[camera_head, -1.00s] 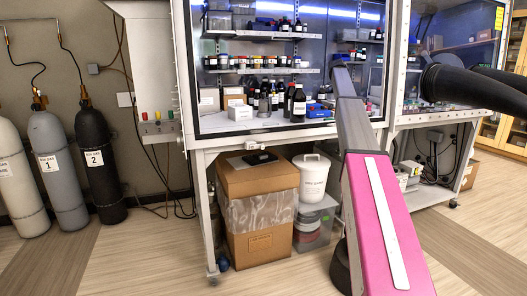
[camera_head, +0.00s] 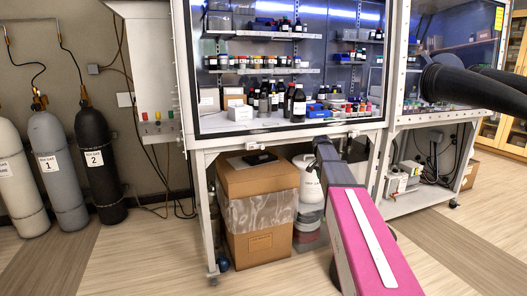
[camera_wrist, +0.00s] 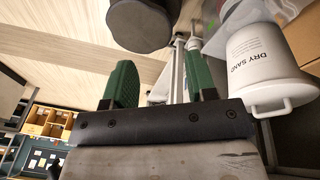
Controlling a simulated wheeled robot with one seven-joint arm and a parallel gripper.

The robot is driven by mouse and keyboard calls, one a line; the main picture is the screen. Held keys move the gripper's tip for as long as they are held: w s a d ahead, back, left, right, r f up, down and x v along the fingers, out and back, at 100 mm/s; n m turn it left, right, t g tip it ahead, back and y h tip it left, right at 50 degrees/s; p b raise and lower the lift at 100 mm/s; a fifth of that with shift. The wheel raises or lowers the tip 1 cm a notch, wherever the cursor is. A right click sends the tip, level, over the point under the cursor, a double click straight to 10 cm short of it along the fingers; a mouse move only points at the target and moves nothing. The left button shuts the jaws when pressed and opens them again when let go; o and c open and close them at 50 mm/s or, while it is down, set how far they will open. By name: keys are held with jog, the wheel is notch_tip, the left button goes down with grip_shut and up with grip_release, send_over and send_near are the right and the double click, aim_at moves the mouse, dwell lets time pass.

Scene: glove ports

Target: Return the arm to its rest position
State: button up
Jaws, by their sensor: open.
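My arm, with a pink and white link, reaches forward in the head view toward the space below the glove box (camera_head: 290,128). The white dry sand bucket (camera_wrist: 262,62) appears to the right of the fingers. In the head view the same bucket (camera_head: 306,180) is partly hidden behind my arm.
A cardboard box (camera_head: 260,205) stands under the glove box, left of my arm. Gas cylinders (camera_head: 100,165) stand at the left wall. Black gloves (camera_head: 470,88) stick out at the right. A grey frame leg (camera_head: 205,215) stands left of the box. Floor in front is clear.

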jog(key=s+a+f+n, duration=0.3)
jog(key=s+f, duration=0.3)
jog(key=s, duration=0.5)
jog(key=s+a+f+n+y, duration=0.1)
jog(key=s+a+f+n, duration=0.1)
jog(key=s+a+f, duration=0.2)
jog(key=s+a+f+n+y, duration=0.1)
jog(key=s+a+f+n, duration=0.2)
jog(key=s+f, duration=0.6)
jog(key=s+a, duration=0.1)
jog(key=s, duration=0.8)
jog(key=shift+f+n, duration=0.25)
jog(key=shift+n, duration=0.05)
